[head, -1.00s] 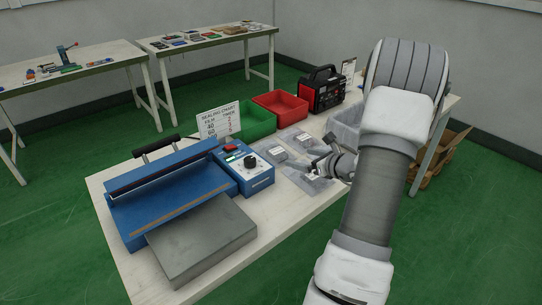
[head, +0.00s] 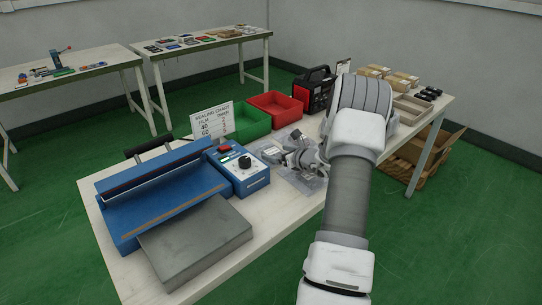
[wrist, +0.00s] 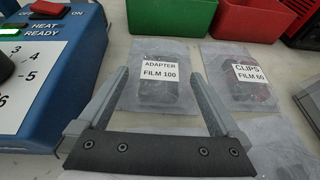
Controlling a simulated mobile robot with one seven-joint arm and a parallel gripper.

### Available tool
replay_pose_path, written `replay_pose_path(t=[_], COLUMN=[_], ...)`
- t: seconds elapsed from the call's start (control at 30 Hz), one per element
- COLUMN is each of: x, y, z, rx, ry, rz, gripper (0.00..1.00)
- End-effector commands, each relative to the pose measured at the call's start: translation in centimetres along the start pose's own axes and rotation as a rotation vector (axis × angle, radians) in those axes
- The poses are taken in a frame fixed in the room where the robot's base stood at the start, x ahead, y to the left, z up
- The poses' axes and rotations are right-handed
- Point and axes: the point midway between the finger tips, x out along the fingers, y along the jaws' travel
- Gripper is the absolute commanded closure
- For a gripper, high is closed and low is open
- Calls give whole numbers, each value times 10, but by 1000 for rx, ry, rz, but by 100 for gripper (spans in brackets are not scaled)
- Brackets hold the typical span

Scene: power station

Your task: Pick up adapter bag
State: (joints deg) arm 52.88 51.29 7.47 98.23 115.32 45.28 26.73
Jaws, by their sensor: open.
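The adapter bag (wrist: 158,92) is a clear flat bag with a dark item and a white label reading "ADAPTER FILM 100". It lies on the table, ahead of my gripper in the wrist view. My gripper (wrist: 156,73) is open and empty, and its two fingers appear on either side of the bag's image. I cannot tell how high the fingers are above it. In the head view my gripper (head: 292,152) is over the bags, right of the blue sealer, and mostly hides the adapter bag.
A clips bag (wrist: 247,74) labelled "CLIPS FILM 60" lies right of the adapter bag. Another clear bag (wrist: 274,145) lies partly under my gripper. The blue sealer (head: 165,190) stands left. Green (head: 252,124) and red (head: 277,108) bins stand behind, with a black-and-red machine (head: 313,92).

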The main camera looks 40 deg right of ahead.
Motion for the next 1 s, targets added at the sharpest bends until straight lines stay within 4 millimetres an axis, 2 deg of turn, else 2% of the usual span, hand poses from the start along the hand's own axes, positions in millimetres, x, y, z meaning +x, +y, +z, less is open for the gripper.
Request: replay_pose_path(t=[0.1, 0.23, 0.57, 1.0], x=[21, 36, 41, 41], y=[1, 0, 0, 0], z=[-3, -3, -2, -2], rx=[0, 0, 1, 0], ry=[-1, 0, 0, 0], rz=[2, 1, 1, 1], gripper=[0, 0, 2, 81])
